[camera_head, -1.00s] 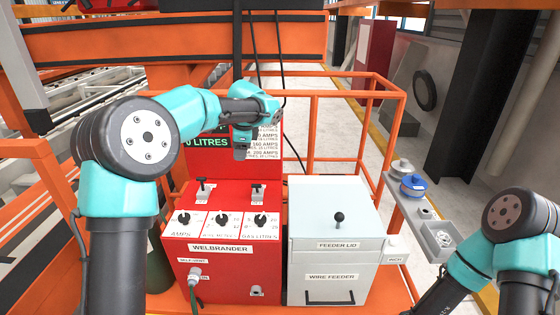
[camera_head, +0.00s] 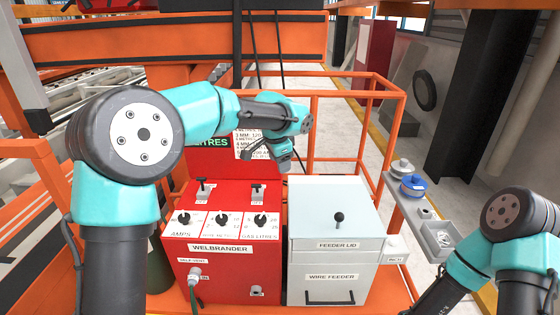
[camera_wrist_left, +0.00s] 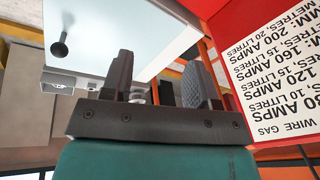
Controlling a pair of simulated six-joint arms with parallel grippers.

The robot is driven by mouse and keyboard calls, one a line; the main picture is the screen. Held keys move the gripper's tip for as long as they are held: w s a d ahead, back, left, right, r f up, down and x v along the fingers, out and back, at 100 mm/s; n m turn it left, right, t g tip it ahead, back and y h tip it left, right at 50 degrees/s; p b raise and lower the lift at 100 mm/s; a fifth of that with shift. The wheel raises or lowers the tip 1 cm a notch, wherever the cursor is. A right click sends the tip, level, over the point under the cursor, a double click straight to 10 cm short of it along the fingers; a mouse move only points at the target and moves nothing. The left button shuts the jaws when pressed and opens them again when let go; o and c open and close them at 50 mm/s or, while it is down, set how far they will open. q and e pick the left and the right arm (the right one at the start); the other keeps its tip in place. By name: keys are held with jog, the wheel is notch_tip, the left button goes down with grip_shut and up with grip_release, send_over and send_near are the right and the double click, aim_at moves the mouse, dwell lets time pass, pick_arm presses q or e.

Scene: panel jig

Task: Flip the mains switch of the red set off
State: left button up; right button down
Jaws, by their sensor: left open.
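The red set (camera_head: 221,256), labelled WELBRANDER, stands in the middle of the head view. Two toggle switches sit near the top of its sloping face, one on the left (camera_head: 202,186) and one on the right (camera_head: 257,189). Their small labels are too blurred to read, so I cannot tell which is the mains. My left gripper (camera_head: 286,166) is above and behind the right switch, slightly to its right, apart from it. In the left wrist view its two fingers (camera_wrist_left: 161,80) are spread with nothing held between them. My right gripper is out of view.
The pale wire feeder (camera_head: 334,243) with a black lid knob (camera_head: 339,217) stands right of the red set. Dials (camera_head: 222,219) lie below the switches. A printed placard (camera_wrist_left: 275,75) on a red upright panel is close to my left gripper. Orange rails (camera_head: 345,94) stand behind.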

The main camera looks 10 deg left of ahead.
aim_at(200, 179)
pick_arm(q)
jog(key=shift+d, duration=0.1)
jog(key=shift+c, duration=0.2)
jog(key=shift+c, duration=1)
jog(key=a+r+m+g+y, duration=0.1)
jog(key=a+m+y, duration=0.1)
jog(key=a, duration=0.9)
jog(key=w+a+r+m+g+y, duration=0.1)
jog(key=a+r+m+y, duration=0.1)
jog(key=a, duration=0.9)
jog(key=shift+w+a+r+m+y, duration=0.15)
jog(key=shift+w+a+m+y, duration=0.2)
jog(key=shift+y, duration=0.35)
jog(key=shift+s, duration=0.1)
jog(key=x, duration=1.7)
jog(key=shift+s+f, duration=0.3)
